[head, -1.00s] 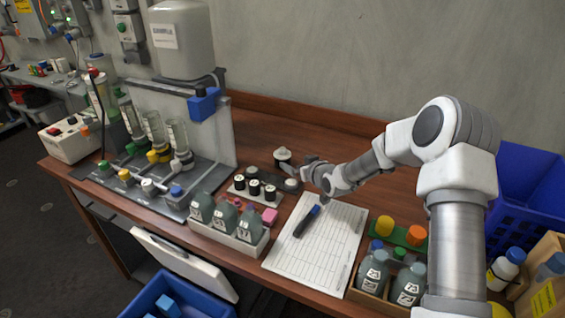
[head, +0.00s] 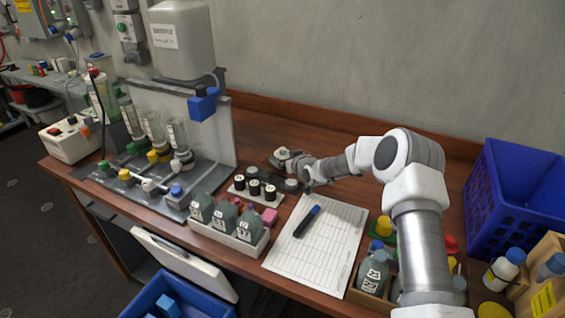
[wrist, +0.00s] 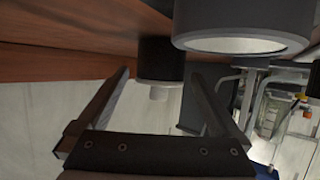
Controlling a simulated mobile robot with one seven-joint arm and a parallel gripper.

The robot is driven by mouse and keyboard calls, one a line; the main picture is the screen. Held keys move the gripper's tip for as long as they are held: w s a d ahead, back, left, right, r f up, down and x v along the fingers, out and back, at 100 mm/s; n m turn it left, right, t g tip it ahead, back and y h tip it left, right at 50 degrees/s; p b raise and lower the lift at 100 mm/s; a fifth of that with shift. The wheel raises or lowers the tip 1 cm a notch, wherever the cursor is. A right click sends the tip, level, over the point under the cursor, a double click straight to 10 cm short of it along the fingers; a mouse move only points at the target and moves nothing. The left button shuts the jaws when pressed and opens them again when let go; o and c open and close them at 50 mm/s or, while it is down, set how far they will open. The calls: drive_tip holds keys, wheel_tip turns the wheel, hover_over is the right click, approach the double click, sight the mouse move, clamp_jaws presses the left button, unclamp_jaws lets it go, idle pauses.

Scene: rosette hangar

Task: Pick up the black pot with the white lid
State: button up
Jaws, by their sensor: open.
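The black pot with the white lid (head: 282,152) stands on the brown table near the back, left of centre. It also shows upside down in the wrist view (wrist: 158,62), with its knobbed lid pointing down. My gripper (wrist: 160,77) is open, and the pot appears between its two fingertips in the wrist view. I cannot tell how deep the pot sits between the fingers or whether they touch it. In the head view my gripper (head: 288,163) is right at the pot and covers its lower part.
A dark round piece with a pale top (head: 291,184) is close by; a large dark cylinder (wrist: 243,30) looms near in the wrist view. A rack of black vials (head: 254,188), a bottle tray (head: 225,234) and a paper sheet with a pen (head: 325,250) lie in front.

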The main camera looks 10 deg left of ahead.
drive_tip(key=c, duration=1.3)
drive_tip(key=shift+r, duration=0.1)
